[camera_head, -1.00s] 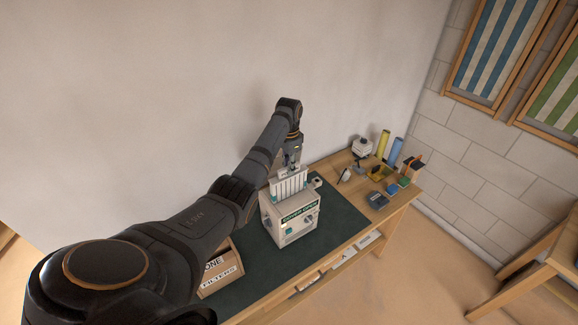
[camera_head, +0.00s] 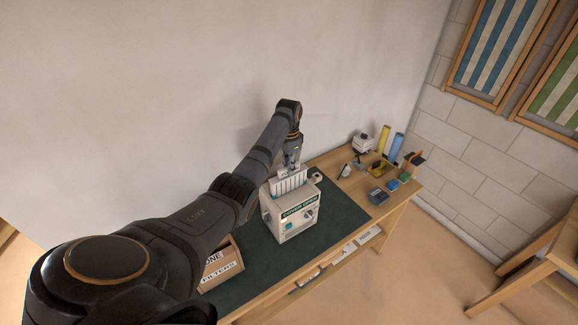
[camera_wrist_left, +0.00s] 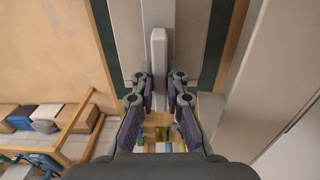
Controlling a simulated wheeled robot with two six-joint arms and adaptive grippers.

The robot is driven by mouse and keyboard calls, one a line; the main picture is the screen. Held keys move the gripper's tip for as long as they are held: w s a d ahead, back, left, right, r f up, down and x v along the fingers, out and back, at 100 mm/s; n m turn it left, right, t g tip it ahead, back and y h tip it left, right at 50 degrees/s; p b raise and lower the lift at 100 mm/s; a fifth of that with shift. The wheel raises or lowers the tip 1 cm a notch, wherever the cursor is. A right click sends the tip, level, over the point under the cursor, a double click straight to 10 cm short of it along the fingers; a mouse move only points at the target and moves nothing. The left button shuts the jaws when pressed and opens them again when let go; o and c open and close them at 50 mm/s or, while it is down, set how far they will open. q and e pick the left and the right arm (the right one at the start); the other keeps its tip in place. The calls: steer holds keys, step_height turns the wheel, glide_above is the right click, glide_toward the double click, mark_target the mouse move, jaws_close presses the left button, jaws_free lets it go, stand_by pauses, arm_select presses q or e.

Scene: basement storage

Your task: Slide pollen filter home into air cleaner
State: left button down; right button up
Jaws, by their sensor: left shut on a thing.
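The air cleaner (camera_head: 296,226) is a white box with a dark green label and a dial, standing on the dark mat. The pollen filter (camera_head: 290,182) is a white pleated panel standing upright, its lower part hidden inside the top of the air cleaner and its upper part showing above. My left gripper (camera_head: 291,165) is above the air cleaner, shut on the filter's top edge. In the left wrist view the gripper's fingers (camera_wrist_left: 161,82) close on both sides of a pale bar, the filter's top (camera_wrist_left: 158,48).
The dark green mat (camera_head: 246,270) covers part of the wooden workbench. Yellow (camera_head: 383,139) and blue (camera_head: 396,147) cylinders and several small items fill the right end. The mat's front right is clear.

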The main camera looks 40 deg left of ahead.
mark_target(289, 181)
arm_select(q)
steer(key=shift+f+b, duration=2)
steer(key=shift+f, duration=1.8)
steer(key=c, duration=1.3)
jaws_free()
step_height(289, 181, up, 12)
steer(key=shift+r, duration=0.1)
